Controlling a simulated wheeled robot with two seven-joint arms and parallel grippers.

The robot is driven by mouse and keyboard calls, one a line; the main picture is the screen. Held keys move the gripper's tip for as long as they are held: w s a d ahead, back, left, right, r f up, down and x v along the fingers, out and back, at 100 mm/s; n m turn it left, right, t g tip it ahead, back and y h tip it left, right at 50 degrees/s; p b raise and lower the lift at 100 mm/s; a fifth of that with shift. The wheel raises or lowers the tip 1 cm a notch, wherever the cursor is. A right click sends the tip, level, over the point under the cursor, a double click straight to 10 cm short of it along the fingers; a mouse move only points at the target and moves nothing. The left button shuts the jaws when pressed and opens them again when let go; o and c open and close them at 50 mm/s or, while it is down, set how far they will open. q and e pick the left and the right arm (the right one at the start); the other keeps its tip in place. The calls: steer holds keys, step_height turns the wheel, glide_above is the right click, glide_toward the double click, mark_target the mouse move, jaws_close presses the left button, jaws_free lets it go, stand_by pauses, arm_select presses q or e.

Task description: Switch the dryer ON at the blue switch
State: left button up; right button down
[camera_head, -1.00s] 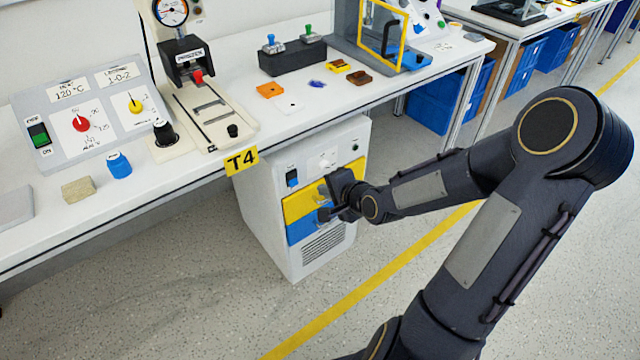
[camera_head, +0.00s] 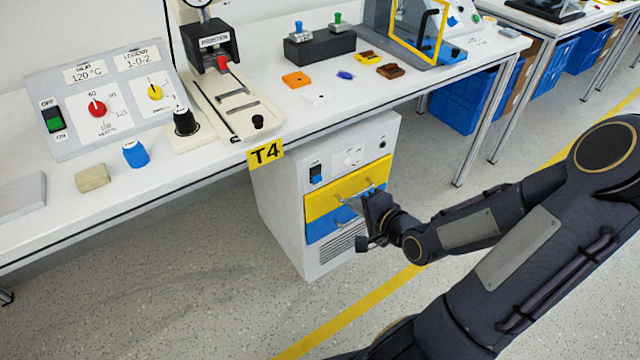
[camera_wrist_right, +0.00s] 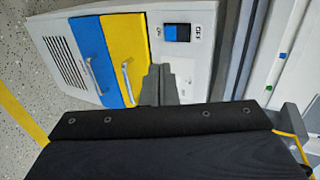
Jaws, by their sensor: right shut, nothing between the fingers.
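The blue switch (camera_head: 316,173) is a small rocker, part blue and part dark, on the upper left front of the white dryer cabinet (camera_head: 280,205) under the table. In the right wrist view the switch (camera_wrist_right: 177,32) shows beyond the fingers, with an OFF label at its right end. Which end is pressed in I cannot tell. My right gripper (camera_head: 356,201) is shut and empty, in front of the cabinet's yellow and blue drawers, below and to the right of the switch. In the right wrist view its fingers (camera_wrist_right: 160,84) are together, apart from the switch.
The yellow drawer (camera_head: 325,203) and blue drawer (camera_head: 318,231) have protruding handles near my right gripper. The table edge with the T4 tag (camera_head: 265,152) overhangs the cabinet. A panel (camera_head: 115,98) with a green switch and knobs stands on the table. The floor left of the cabinet is clear.

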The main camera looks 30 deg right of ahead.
stand_by(0.3)
steer(key=b, duration=0.6)
glide_toward(318, 181)
steer(key=shift+b+x, duration=2.35)
steer(key=shift+x, duration=0.9)
steer(key=shift+f, duration=0.1)
steer(key=shift+w+f, duration=0.15)
steer(key=shift+f, duration=0.05)
steer(key=shift+r+t, duration=0.1)
steer(key=shift+t, duration=0.2)
steer(key=shift+r, duration=0.1)
